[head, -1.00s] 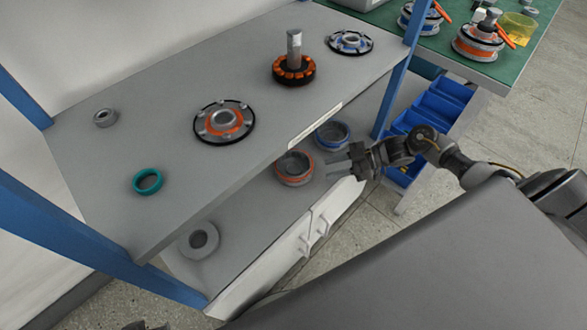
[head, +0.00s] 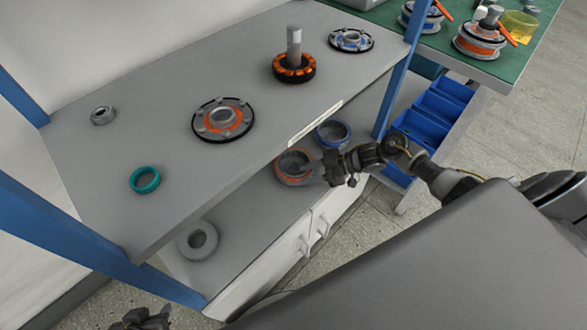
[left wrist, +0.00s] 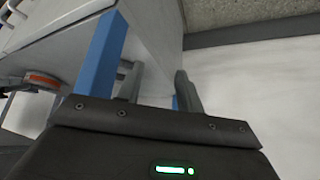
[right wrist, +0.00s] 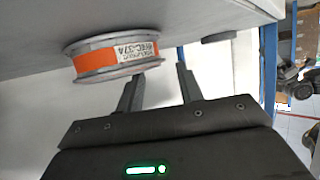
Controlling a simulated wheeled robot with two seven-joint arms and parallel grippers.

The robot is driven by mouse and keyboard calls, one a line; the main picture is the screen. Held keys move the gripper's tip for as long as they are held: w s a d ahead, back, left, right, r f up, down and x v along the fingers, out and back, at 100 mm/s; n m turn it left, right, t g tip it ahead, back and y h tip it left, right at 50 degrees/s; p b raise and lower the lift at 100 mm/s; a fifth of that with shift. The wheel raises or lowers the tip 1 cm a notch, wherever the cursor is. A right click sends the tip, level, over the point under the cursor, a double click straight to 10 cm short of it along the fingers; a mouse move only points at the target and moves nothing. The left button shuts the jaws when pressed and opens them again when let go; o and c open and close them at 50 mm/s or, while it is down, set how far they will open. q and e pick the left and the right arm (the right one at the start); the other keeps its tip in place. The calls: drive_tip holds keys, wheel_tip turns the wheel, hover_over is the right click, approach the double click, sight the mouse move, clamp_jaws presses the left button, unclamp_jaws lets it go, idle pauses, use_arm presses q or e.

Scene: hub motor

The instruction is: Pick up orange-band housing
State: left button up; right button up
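The orange-band housing (head: 291,180) is an open grey ring with an orange band, standing on the lower shelf. In the right wrist view the housing (right wrist: 95,57) shows a white printed label beside the band. My right gripper (head: 312,167) is at the right side of the housing, with its fingertips at the rim. In the right wrist view the right gripper (right wrist: 160,72) is open, one finger overlapping the housing's edge; I cannot tell whether they touch. My left gripper (head: 145,316) is low at the bottom left; its fingers (left wrist: 156,78) are apart and empty.
A blue-band housing (head: 332,134) stands just behind the orange one. A grey ring (head: 184,240) lies at the lower shelf's left. The upper shelf (head: 160,125) overhangs and carries several motor parts. Blue bins (head: 432,115) stand to the right.

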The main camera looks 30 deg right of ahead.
drive_tip(key=shift+x, duration=1.25)
clamp_jaws()
